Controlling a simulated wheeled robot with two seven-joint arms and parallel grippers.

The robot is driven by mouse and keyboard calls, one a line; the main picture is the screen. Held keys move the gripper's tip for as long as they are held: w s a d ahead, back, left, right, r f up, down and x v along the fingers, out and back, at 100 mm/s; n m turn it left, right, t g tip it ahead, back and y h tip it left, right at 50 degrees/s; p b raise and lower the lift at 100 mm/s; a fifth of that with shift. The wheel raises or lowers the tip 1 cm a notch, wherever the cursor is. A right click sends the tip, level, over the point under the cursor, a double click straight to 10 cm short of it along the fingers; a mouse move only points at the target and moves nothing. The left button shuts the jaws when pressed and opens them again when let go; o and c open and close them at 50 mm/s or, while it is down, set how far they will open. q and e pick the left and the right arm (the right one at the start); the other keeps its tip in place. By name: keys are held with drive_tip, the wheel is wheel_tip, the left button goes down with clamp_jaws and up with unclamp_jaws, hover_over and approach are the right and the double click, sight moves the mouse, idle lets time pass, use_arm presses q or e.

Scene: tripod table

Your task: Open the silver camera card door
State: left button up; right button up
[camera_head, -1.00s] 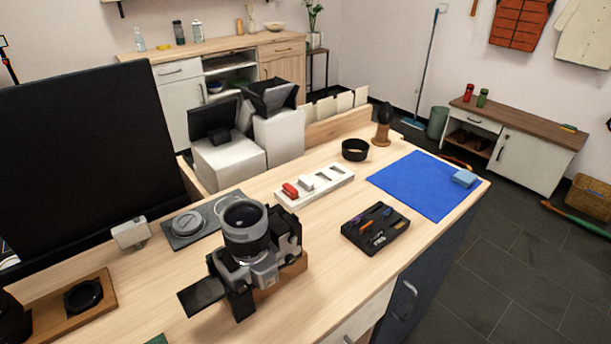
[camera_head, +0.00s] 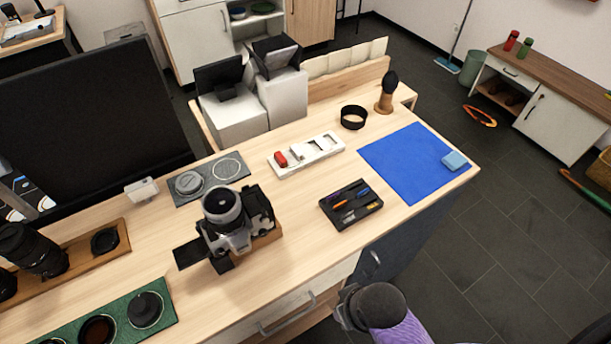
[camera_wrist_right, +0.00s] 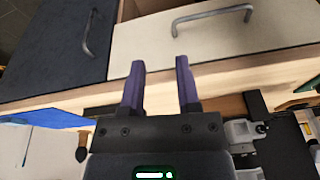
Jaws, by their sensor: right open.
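The silver and black camera (camera_head: 232,232) stands lens up on a wooden block (camera_head: 262,242) near the table's front edge, with a dark flap (camera_head: 190,251) out to its left. I cannot make out the card door in the head view. The right wrist view shows silver and black parts (camera_wrist_right: 243,132), likely the camera, at the right. My right gripper (camera_wrist_right: 160,85) is open and empty, its two purple fingers apart in front of the table edge and a drawer front. My right arm shows at the bottom of the head view. My left gripper is not in view.
The wooden table (camera_head: 290,215) has bare room right of the camera. A black tray of small tools (camera_head: 350,222), a white card holder (camera_head: 327,149) and a blue cloth (camera_head: 400,175) lie to the right. A green lens mat (camera_head: 70,325) is at front left. A drawer handle (camera_head: 288,318) sticks out below.

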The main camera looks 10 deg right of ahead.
drive_tip(key=w+a+r+n+g+y+p, duration=0.2)
drive_tip(key=w+a+r+n+y+p, duration=0.15)
drive_tip(key=w+a+r, duration=1)
wheel_tip(320, 180, up, 7)
drive_tip(key=m+h, duration=0.2)
drive_tip(key=h, duration=0.3)
hover_over(266, 207)
drive_tip(key=w, duration=0.1)
drive_tip(key=shift+y, duration=0.25)
drive_tip(key=f+b, duration=0.1)
drive_tip(key=f, duration=0.2)
drive_tip(key=f+b, duration=0.1)
drive_tip(key=f, duration=0.2)
drive_tip(key=f+b, duration=0.1)
drive_tip(key=f, duration=0.3)
drive_tip(key=shift+w+d, duration=0.25)
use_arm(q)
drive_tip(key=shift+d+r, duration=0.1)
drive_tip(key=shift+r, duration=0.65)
use_arm(e)
drive_tip(key=shift+r, duration=0.1)
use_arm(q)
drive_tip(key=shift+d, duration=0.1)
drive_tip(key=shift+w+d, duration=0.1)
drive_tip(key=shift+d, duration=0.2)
use_arm(e)
clamp_jaws()
